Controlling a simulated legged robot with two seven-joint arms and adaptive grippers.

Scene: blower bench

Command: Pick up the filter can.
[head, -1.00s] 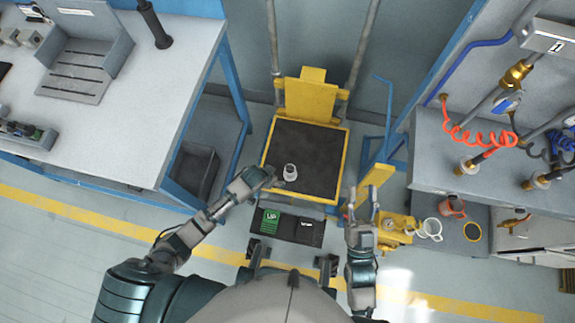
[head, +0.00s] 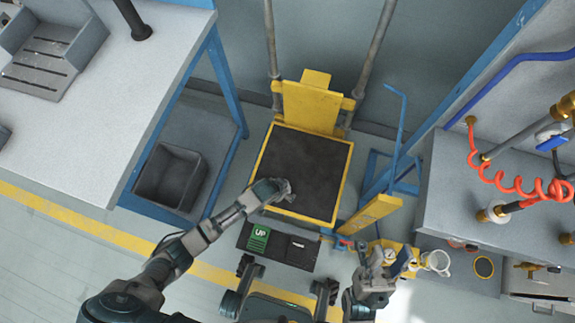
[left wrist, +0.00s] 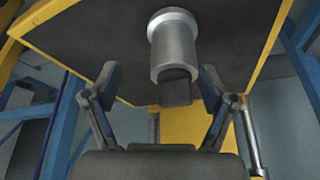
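The filter can is a pale grey cylinder with a flanged rim (left wrist: 174,42). It stands on the dark platform top in the left wrist view. In the head view my left gripper (head: 284,190) reaches over the platform's near edge and largely hides the can. In the left wrist view the fingers of my left gripper (left wrist: 160,88) are spread apart, with the can ahead between them and no clear contact. A dark block shows at the can's near end; I cannot tell what it is. My right gripper (head: 383,258) is open and empty near the yellow unit.
The yellow-framed lift platform (head: 312,166) has a dark top. A black bin (head: 170,178) sits under the left bench (head: 110,100). A green UP button (head: 259,238) is on the pedal panel in front. A white mug (head: 437,262) and red coiled hose (head: 505,180) are at right.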

